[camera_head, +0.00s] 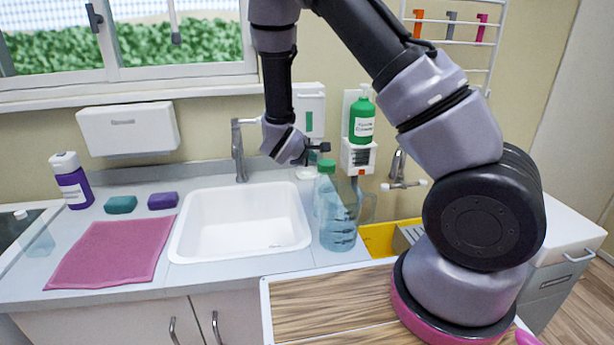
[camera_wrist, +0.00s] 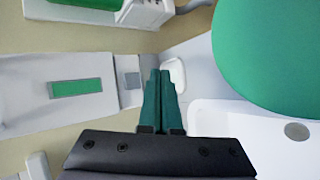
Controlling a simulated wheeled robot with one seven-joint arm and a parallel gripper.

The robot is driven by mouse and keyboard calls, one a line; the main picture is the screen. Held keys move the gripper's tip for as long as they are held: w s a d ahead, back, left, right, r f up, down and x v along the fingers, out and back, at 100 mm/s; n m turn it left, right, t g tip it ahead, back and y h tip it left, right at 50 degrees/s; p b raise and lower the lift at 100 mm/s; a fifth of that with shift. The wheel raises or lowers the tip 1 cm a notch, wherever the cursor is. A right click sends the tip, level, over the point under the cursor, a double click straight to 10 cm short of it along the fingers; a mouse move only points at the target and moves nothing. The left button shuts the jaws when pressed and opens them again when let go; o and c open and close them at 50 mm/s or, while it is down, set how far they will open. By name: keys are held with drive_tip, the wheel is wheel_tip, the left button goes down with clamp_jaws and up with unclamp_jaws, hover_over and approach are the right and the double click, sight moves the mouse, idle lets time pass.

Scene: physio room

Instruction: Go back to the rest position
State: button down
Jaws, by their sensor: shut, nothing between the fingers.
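My gripper's two dark teal fingers (camera_wrist: 160,85) are shut against each other with nothing between them in the wrist view. In the head view my wrist hangs over the back right corner of the sink, and the fingers cannot be made out clearly. A clear bluish bottle with a green cap (camera_head: 338,225) stands upright on the counter just right of the sink, below and beside my wrist. A large green round shape (camera_wrist: 270,45), likely that cap seen close up, fills the upper right of the wrist view, apart from the fingers.
A white sink (camera_head: 240,218) and a tap (camera_head: 238,155) are left of the bottle. A wall dispenser (camera_head: 308,100) and a green pump bottle (camera_head: 361,118) are close behind my wrist. A pink cloth (camera_head: 112,252), two sponges and a purple bottle (camera_head: 72,182) lie farther left.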

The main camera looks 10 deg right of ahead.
drive_tip(key=s+d+r+m+g, duration=0.3)
drive_tip(key=s+d+r+m, duration=0.3)
drive_tip(key=r, duration=0.3)
drive_tip(key=s+d+r+m+g, duration=0.3)
drive_tip(key=s+d+r+m, duration=0.25)
drive_tip(key=d+r, duration=0.2)
drive_tip(key=s+a+r+m+t+y, duration=0.1)
drive_tip(key=s+a+r+m+y, duration=0.1)
drive_tip(key=s+r, duration=0.5)
drive_tip(key=s+a+r+m+t+y, duration=0.2)
drive_tip(key=s+r+y, duration=0.4)
drive_tip(key=s, duration=0.3)
drive_tip(key=shift+s+a+r+m+t, duration=0.3)
drive_tip(key=shift+a+r+m, duration=0.4)
drive_tip(key=shift+a, duration=0.7)
drive_tip(key=shift+r, duration=0.15)
